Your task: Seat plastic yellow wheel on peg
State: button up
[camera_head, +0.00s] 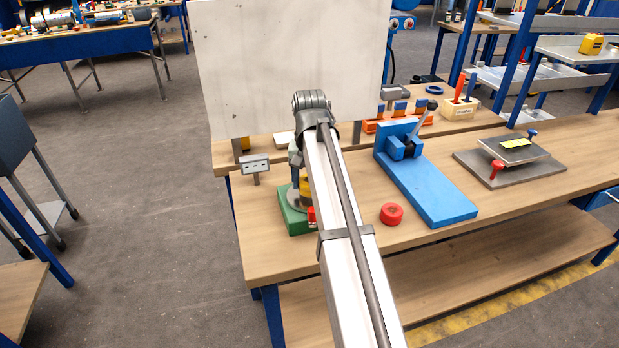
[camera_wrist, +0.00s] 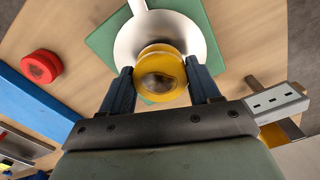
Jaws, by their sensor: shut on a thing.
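The yellow wheel (camera_wrist: 161,72) is between the two blue fingers of my gripper (camera_wrist: 159,80) in the wrist view, and the gripper is shut on it. A dark round recess shows in the wheel's near face. Behind the wheel is a round silver disc (camera_wrist: 193,39) over a green base (camera_wrist: 102,40). In the head view, the wheel (camera_head: 306,185) shows beside my arm, above the green base (camera_head: 293,222) and disc (camera_head: 296,199). The peg is not visible; my arm and the wheel hide that spot. I cannot tell whether the wheel touches the disc.
A red round piece (camera_head: 391,214) lies on the wooden bench right of the green base. A blue clamp fixture (camera_head: 430,190) stands beyond it. A small grey panel on a post (camera_head: 255,165) stands left. A large white board (camera_head: 285,70) rises behind.

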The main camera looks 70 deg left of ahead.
jog(key=shift+f, duration=0.55)
jog(key=o, duration=1.2)
jog(key=shift+o, duration=0.2)
jog(key=shift+r, duration=0.15)
notch_tip(320, 180, up, 14)
jog(key=shift+f, duration=0.25)
